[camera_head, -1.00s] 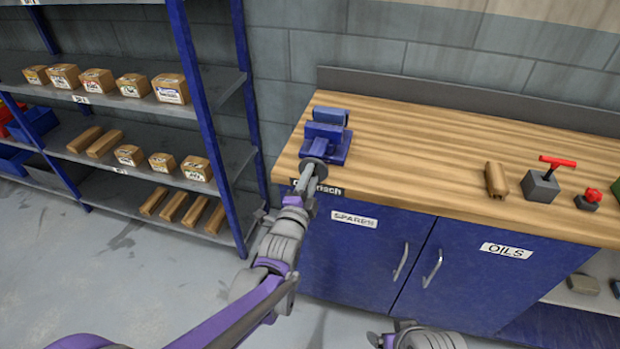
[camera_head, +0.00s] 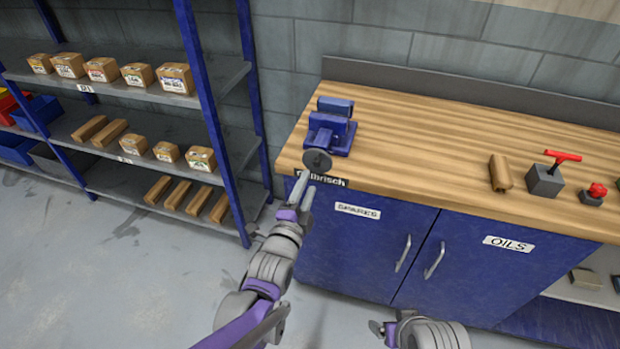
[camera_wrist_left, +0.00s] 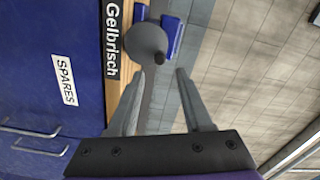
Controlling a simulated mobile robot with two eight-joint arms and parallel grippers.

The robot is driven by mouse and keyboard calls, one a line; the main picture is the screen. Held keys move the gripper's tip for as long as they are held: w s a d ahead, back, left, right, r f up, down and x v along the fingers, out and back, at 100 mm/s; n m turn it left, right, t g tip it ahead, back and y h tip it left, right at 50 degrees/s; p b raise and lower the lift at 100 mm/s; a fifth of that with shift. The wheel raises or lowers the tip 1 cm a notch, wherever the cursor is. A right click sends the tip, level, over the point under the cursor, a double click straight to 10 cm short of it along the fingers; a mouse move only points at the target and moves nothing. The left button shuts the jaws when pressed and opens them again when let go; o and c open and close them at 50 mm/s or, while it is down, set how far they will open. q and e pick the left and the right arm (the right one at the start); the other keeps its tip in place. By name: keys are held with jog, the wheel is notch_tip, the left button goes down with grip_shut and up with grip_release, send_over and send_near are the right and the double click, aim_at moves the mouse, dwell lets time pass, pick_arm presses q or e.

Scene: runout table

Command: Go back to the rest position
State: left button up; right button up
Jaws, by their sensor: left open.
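My left gripper (camera_head: 303,196) is open and empty in front of the bench, just below the round grey end of the blue vise (camera_head: 331,128). In the left wrist view its two fingers (camera_wrist_left: 156,92) stand apart, with the grey round vise part (camera_wrist_left: 145,43) beyond them and no contact visible. My right arm (camera_head: 430,333) shows at the bottom edge of the head view; whether its gripper is open or shut cannot be made out.
The wooden bench top (camera_head: 420,140) carries a brown block (camera_head: 500,173), a grey block with a red T-handle (camera_head: 546,180) and a red-knobbed piece (camera_head: 592,194). A blue cabinet (camera_head: 350,250) is below. A shelf rack with boxes (camera_head: 175,78) stands left. Floor between is clear.

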pick_arm(q)
jog(key=shift+s, duration=0.15)
dwell(0.3)
jog(key=s+a+f+n+g+y+p, duration=0.2)
jog(key=s+a+n+g, duration=0.4)
jog(key=s+a+n, duration=0.3)
jog(key=s+a+f+n+g+y+p, duration=0.2)
jog(key=s+a+n, duration=0.7)
jog(key=s, duration=0.7)
jog(key=g+y+p, duration=0.1)
jog(key=g+p, duration=0.1)
jog(key=g, duration=0.1)
jog(key=shift+s+f+g+y+p, duration=0.2)
jog(key=shift+f+g+y+p, duration=0.1)
jog(key=shift+g, duration=0.1)
pick_arm(e)
notch_tip(320, 180, up, 8)
jog(key=w, duration=0.1)
jog(key=shift+w+f, duration=0.2)
jog(key=shift+w, duration=0.15)
jog(key=shift+c, duration=0.3)
